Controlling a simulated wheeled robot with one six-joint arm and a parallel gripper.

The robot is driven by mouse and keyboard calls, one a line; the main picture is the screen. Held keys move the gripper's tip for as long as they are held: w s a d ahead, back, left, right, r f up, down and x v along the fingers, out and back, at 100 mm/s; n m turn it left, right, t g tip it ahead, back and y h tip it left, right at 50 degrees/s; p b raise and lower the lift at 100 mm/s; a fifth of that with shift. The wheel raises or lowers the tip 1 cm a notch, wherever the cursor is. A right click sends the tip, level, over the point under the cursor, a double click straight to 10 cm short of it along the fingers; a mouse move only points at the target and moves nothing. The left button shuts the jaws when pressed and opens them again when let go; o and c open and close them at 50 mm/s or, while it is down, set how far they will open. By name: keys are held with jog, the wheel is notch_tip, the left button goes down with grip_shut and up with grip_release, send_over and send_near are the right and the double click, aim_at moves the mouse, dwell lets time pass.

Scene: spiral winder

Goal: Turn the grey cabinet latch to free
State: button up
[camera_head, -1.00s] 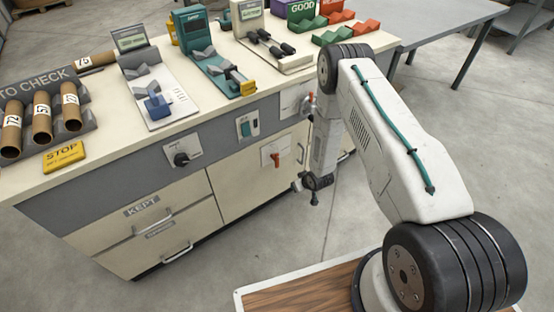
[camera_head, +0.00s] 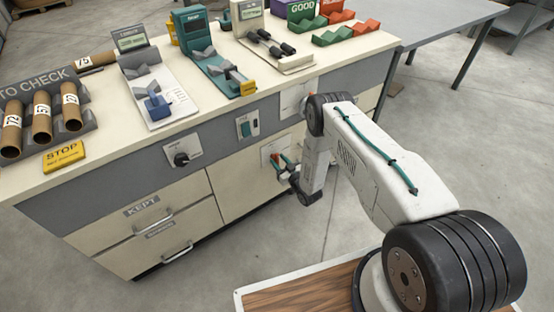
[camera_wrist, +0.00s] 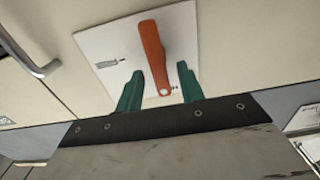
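The cabinet latch is an orange lever (camera_wrist: 153,52) on a white plate (camera_wrist: 100,48) on the cream cabinet door. I see no grey lever here. In the wrist view the lever stands nearly upright, its top leaning slightly left, with its round pivot end low. My gripper (camera_wrist: 160,74) is open, with one green finger on each side of the lever and visible gaps between. In the head view my gripper (camera_head: 283,163) is at the latch plate (camera_head: 270,147), and the lever (camera_head: 274,160) shows small beside the fingers. Lettering on the plate is too small to read.
Drawer handles (camera_head: 153,222) stick out at left. The counter above holds gauges and a rack of tubes (camera_head: 42,122). Open floor lies in front.

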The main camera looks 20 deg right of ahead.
jog(key=shift+x, duration=1)
grip_shut()
jog(key=shift+m, duration=0.4)
jog(key=m, duration=0.4)
jog(key=shift+d+f, duration=0.1)
jog(key=shift+d, duration=0.2)
jog(key=m, duration=0.4)
jog(key=shift+w+d+f, duration=0.1)
jog(key=shift+d+f, duration=0.1)
jog(key=shift+d+f+m, duration=0.1)
jog(key=shift+f+m, duration=0.05)
jog(key=shift+m, duration=1.35)
jog(key=shift+d+f+m, duration=0.1)
jog(key=shift+f+m, duration=0.05)
jog(key=shift+m, duration=1.35)
jog(key=shift+f+m, duration=0.15)
jog(key=shift+m, duration=1.35)
